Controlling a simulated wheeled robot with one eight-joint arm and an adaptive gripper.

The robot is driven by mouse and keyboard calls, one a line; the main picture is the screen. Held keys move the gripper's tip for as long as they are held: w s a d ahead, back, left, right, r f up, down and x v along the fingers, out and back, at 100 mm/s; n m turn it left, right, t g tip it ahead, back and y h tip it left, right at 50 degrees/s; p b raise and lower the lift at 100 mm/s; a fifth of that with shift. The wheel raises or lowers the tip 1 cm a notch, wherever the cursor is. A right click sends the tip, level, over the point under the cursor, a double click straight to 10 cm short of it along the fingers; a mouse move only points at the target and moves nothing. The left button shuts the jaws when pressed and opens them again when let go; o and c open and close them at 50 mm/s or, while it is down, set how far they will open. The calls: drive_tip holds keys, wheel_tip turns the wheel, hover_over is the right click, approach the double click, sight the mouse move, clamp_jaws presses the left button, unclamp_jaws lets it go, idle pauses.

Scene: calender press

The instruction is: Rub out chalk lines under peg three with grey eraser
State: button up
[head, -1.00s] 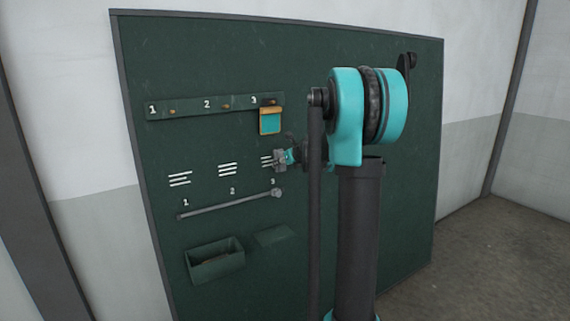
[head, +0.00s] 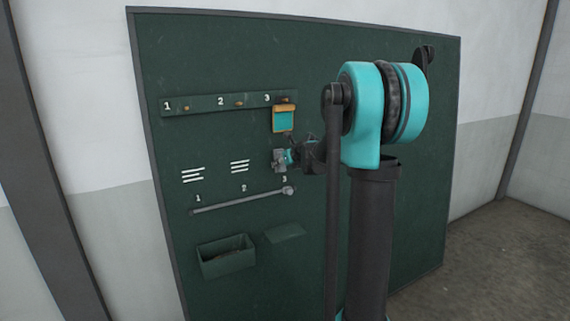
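The dark green board (head: 400,220) carries a strip with pegs numbered 1 to 3. Peg three (head: 286,99) has a teal tag with an orange top hanging from it. My gripper (head: 285,158) is at the board below that tag, seen small and from behind. It appears shut on a small grey block, which looks like the grey eraser (head: 279,161), at or close to the board. No chalk lines show under peg three; the eraser and gripper cover that spot, so I cannot tell whether any remain behind them.
Chalk lines under peg one (head: 193,175) and under peg two (head: 240,166) are whole. A grey rail (head: 235,202) numbered 1 to 3 runs below, ending in a round knob. Under it are an open green tray (head: 228,262) and a small flat ledge (head: 285,232).

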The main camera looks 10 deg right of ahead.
drive_tip(key=w+d, duration=0.2)
drive_tip(key=d, duration=0.4)
drive_tip(key=shift+d+r, duration=0.3)
drive_tip(key=shift+r, duration=0.1)
idle(1.5)
drive_tip(key=shift+a, duration=0.15)
drive_tip(key=s+a, duration=0.2)
drive_tip(key=a, duration=0.7)
drive_tip(key=shift+s, duration=0.25)
idle(0.5)
drive_tip(key=shift+a, duration=0.1)
drive_tip(key=shift+s, duration=0.1)
drive_tip(key=shift+s+d+r, duration=0.1)
drive_tip(key=shift+s+d, duration=0.2)
drive_tip(key=shift+s, duration=0.6)
drive_tip(key=shift+s+d+r, duration=0.15)
drive_tip(key=shift+s+d, duration=0.2)
drive_tip(key=shift+s, duration=0.55)
drive_tip(key=shift+s+d+r, duration=0.1)
drive_tip(key=shift+s+d, duration=0.2)
drive_tip(key=shift+s, duration=0.6)
